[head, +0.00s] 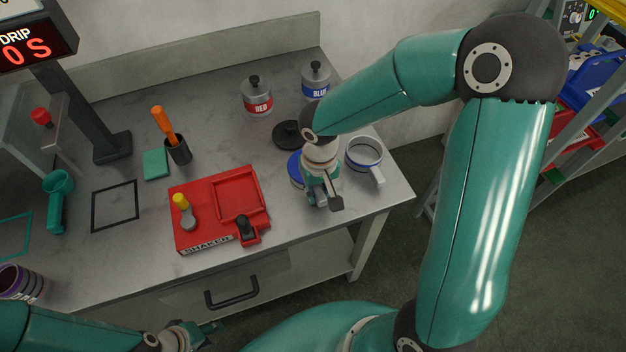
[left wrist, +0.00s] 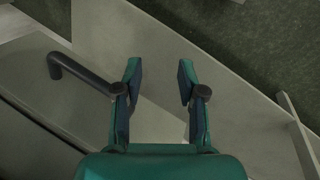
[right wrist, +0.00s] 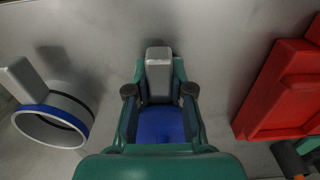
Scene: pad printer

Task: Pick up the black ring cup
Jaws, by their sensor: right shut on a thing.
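A pale cup with a dark band and a grey handle (head: 364,154) stands near the table's right end. It also shows at the left of the right wrist view (right wrist: 50,122), apart from my gripper. My right gripper (head: 322,194) points down beside it and is shut on the grey handle (right wrist: 158,75) of another, blue-filled cup (head: 295,170). That cup's blue part (right wrist: 160,125) shows between the fingers; my gripper hides most of it, so I cannot tell its ring colour. My left gripper (head: 190,337) is open and empty low in front of the table, fingers apart (left wrist: 157,85).
A red shaker station (head: 190,234) lies left of my right gripper. A black disc (head: 287,134), a red-labelled jar (head: 257,98) and a blue-labelled jar (head: 315,82) stand behind. An orange-handled tool stands in a dark holder (head: 178,150). Free tabletop (head: 215,130) lies behind the red station.

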